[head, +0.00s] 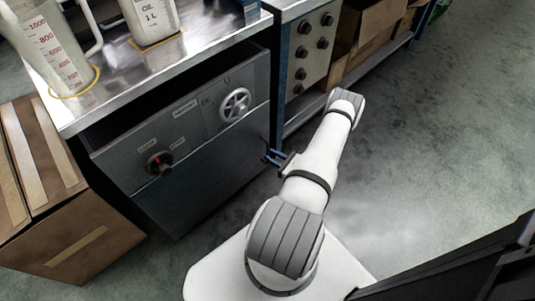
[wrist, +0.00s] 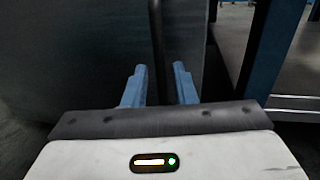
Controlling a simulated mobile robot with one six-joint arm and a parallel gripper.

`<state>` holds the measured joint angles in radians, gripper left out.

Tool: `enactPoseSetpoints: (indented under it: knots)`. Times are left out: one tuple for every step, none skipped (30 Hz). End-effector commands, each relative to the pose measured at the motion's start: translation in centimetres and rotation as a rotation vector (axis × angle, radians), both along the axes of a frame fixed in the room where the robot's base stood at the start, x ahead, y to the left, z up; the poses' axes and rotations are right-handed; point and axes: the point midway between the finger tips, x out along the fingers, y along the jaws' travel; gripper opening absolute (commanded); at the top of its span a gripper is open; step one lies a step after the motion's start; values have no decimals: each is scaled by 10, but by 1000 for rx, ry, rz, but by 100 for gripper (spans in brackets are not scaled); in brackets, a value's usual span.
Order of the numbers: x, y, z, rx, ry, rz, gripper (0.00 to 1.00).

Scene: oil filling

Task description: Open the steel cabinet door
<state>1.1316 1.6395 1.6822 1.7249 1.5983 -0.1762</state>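The steel cabinet (head: 215,165) stands under the metal worktop. Its dark grey front carries a round valve wheel (head: 235,104) and a red-and-black knob (head: 160,163). My gripper (head: 272,157) is at the right edge of the cabinet front. In the wrist view, my gripper's two blue fingers (wrist: 159,68) are apart. A dark vertical bar (wrist: 157,45), seemingly a handle, stands between them, with gaps visible on both sides. The grey cabinet surface (wrist: 75,50) fills the left of the wrist view. I cannot tell whether the door is ajar.
A cardboard box (head: 75,235) is left of the cabinet. A blue-framed shelf unit (head: 370,55) is to the right. Floor (head: 430,140) at right is clear.

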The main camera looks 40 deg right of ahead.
Motion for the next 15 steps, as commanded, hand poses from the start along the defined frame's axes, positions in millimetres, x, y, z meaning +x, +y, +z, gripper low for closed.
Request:
enactPoseSetpoints:
  knots:
    - [7, 3, -1, 0, 0, 3, 25]
    - [11, 4, -1, -1, 0, 2, 25]
    - [15, 5, -1, -1, -1, 2, 25]
    - [18, 5, -1, -1, -1, 1, 25]
    - [20, 6, -1, -1, -1, 0, 25]
    - [23, 6, -1, -1, -1, -1, 25]
    - [24, 7, 0, -1, -1, -1, 25]
    - [25, 7, 0, -1, -1, -1, 25]
    - [27, 7, 0, 0, -1, -2, 25]
    - [27, 7, 0, 0, -1, -2, 25]
    - [27, 7, 0, 0, -1, -3, 25]
    - [28, 7, 0, 0, -1, -3, 25]
    - [28, 7, 0, 0, -1, -3, 25]
    - [27, 7, 0, 0, -1, -3, 25]
    - [27, 7, 1, 0, -1, -3, 25]
